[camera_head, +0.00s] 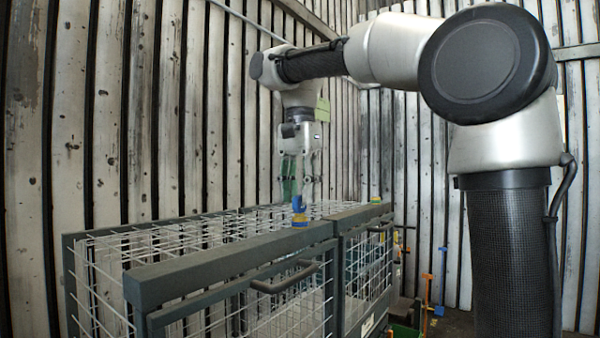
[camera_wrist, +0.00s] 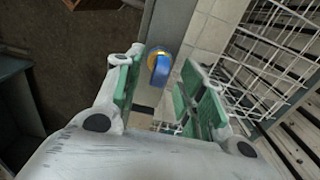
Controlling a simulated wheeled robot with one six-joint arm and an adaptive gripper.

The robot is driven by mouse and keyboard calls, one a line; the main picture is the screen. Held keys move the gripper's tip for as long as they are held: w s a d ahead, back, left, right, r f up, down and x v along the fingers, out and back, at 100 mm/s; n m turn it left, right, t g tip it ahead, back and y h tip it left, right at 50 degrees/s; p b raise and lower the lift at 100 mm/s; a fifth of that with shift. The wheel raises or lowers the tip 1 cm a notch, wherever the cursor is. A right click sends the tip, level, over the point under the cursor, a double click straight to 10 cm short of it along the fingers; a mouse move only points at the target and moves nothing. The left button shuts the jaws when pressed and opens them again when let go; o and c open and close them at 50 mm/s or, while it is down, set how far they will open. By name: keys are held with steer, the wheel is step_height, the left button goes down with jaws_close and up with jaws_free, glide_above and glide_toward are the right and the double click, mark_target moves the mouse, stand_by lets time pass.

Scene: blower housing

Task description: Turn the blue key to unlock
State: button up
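The blue key (camera_head: 298,204) stands upright in a yellow lock base (camera_head: 299,219) on the dark top rail of the wire cage. In the wrist view the blue key (camera_wrist: 162,70) and part of the yellow base (camera_wrist: 152,57) show beyond the fingers. My gripper (camera_head: 300,180) points down just above the key. In the wrist view my gripper (camera_wrist: 164,72) is open, with green-padded fingers on either side of the key and a gap to each. I cannot tell whether the fingertips reach down level with the key.
The cage's grey top rail (camera_head: 200,268) runs beneath the gripper, with a dark handle (camera_head: 286,278) on the front. A second wire cage (camera_head: 368,262) stands alongside, with a small green and yellow piece (camera_head: 375,200) on top. A corrugated wall (camera_head: 140,110) stands behind.

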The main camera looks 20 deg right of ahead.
steer(key=shift+f, duration=0.95)
jaws_close()
